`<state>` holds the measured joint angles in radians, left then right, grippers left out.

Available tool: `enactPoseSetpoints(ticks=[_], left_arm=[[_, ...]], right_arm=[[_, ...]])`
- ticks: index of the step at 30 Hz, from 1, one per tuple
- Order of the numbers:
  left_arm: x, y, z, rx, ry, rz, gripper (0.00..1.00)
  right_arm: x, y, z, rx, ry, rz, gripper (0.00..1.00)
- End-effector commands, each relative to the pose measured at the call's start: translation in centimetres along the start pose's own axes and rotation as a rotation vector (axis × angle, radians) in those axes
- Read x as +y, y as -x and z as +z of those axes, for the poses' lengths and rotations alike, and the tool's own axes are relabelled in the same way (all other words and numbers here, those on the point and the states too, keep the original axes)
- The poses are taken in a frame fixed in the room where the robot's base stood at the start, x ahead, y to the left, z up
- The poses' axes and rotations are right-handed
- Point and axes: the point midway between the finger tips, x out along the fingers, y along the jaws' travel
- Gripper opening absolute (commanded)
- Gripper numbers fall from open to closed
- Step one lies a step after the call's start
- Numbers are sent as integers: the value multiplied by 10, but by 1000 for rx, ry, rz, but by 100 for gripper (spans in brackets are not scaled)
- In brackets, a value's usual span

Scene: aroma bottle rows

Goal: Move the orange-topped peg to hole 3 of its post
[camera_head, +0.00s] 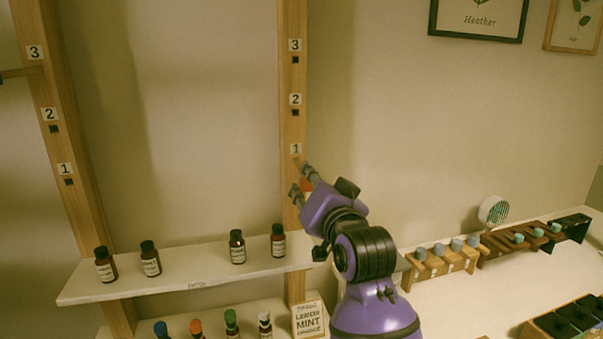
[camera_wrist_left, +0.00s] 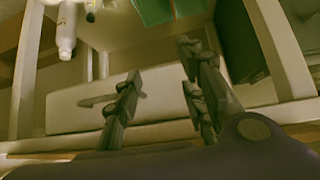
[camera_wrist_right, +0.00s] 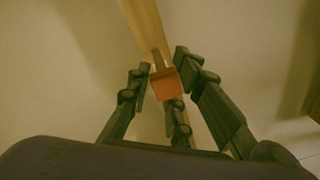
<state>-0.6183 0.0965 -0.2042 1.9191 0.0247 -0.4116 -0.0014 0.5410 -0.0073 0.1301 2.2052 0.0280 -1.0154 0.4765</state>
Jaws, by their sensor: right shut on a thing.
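The orange-topped peg shows its square orange top (camera_wrist_right: 165,84) in the right wrist view, between my right gripper's fingers. A small orange patch (camera_head: 307,185) of it shows in the head view. My right gripper (camera_head: 301,180) is shut on the peg, at the right wooden post (camera_head: 292,120) just below label 1. Whether the peg's tip is in hole 1 is hidden. Hole 2 (camera_head: 295,113) and hole 3 (camera_head: 295,60) of this post look empty. My left gripper (camera_wrist_left: 160,85) is open and empty in the left wrist view, above shelving.
The left post (camera_head: 62,130) bears a peg (camera_head: 22,72) at hole 3. A white shelf (camera_head: 190,273) with several dark bottles lies below the hands. A counter (camera_head: 480,300) with wooden racks stands right. The wall between the posts is clear.

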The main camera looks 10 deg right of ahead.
Motion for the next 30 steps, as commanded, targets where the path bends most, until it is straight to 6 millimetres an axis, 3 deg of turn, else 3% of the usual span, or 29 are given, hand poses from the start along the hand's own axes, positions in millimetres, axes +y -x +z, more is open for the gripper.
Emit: enactPoseSetpoints(ticks=[30], left_arm=[[0, 0, 0, 0, 0, 0, 38]], right_arm=[[-4, 40, 0, 1, 0, -5, 0]])
